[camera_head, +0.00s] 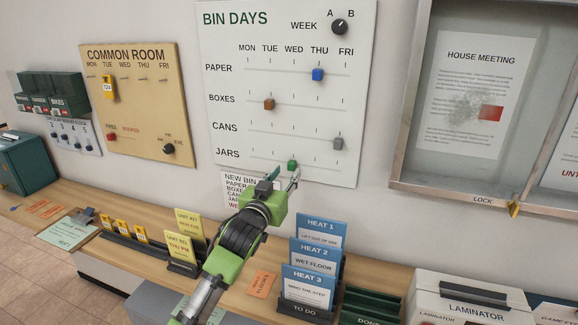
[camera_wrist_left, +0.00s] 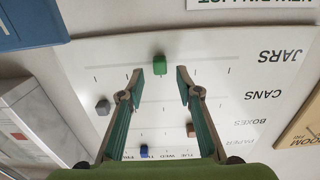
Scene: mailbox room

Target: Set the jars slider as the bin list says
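The BIN DAYS board (camera_head: 225,50) hangs on the wall with rows PAPER, BOXES, CANS and JARS. The green jars slider (camera_head: 292,165) sits around the middle, WED, mark of its row; it also shows in the left wrist view (camera_wrist_left: 159,64). My left gripper (camera_head: 282,180) is open at the board's lower edge. In the left wrist view its fingers (camera_wrist_left: 160,82) are apart, one either side of the green slider, with gaps visible. The NEW BIN list (camera_head: 238,188) is below the board, mostly hidden by my gripper; its entries cannot be read. My right gripper is not in view.
Other sliders are blue (camera_head: 318,74) at THU, brown (camera_head: 269,104) at TUE and grey (camera_head: 339,144) at FRI. The WEEK knob (camera_head: 339,26) is above. Card holders (camera_head: 305,308) stand on the counter below. A notice case (camera_head: 400,150) is at right.

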